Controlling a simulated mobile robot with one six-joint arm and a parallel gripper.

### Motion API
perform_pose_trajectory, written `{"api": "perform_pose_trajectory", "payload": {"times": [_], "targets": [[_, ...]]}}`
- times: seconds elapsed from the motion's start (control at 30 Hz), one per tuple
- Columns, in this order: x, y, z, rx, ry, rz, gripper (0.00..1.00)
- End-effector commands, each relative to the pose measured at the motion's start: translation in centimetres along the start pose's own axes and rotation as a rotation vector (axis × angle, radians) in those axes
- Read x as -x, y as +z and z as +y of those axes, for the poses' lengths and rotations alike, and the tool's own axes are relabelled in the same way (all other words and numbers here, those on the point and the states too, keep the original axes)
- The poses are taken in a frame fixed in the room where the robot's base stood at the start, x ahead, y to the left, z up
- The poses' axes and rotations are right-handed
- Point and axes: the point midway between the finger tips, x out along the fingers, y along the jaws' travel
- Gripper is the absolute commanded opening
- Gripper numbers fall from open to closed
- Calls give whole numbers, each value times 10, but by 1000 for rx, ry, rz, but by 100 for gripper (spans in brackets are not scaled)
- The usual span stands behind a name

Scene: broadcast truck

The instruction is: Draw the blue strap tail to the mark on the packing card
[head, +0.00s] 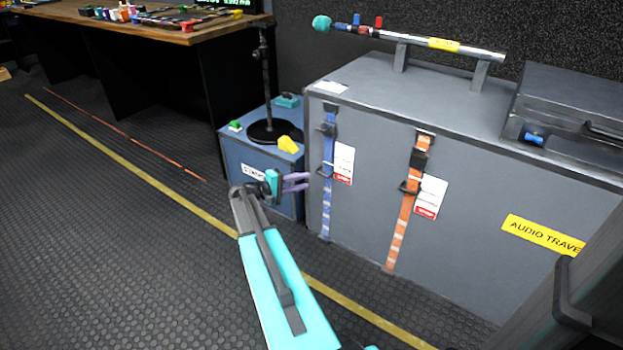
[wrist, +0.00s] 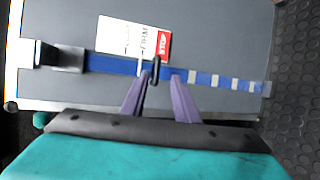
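The blue strap (head: 328,165) hangs down the front of the grey case, and its lower tail carries pale bands. In the wrist view the strap (wrist: 115,65) runs sideways, with the banded tail (wrist: 230,82) at the right. A dark buckle (wrist: 151,71) sits around it mid-length. The packing card (head: 344,160), white with a red end, lies beside the strap; it also shows in the wrist view (wrist: 133,38). My gripper (head: 307,182) has two purple fingers spread apart. In the wrist view the fingertips (wrist: 161,80) overlap the strap's lower edge near the buckle; I cannot tell whether they touch it.
An orange strap (head: 404,215) with its own card (head: 431,196) is to the right on the grey case (head: 480,230). A blue box (head: 262,178) with a stand stands close left of my gripper. A pole (head: 440,45) lies on the case top. The floor at left is clear.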

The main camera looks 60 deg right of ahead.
Motion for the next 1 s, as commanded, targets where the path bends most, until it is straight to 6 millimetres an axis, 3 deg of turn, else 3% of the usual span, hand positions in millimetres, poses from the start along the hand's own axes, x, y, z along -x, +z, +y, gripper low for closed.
{"api": "perform_pose_trajectory", "payload": {"times": [0.1,0.3,1.0], "targets": [[17,0,1,1,0,2,28],[30,0,0,1,0,1,28],[38,-2,4,2,1,8,28]]}}
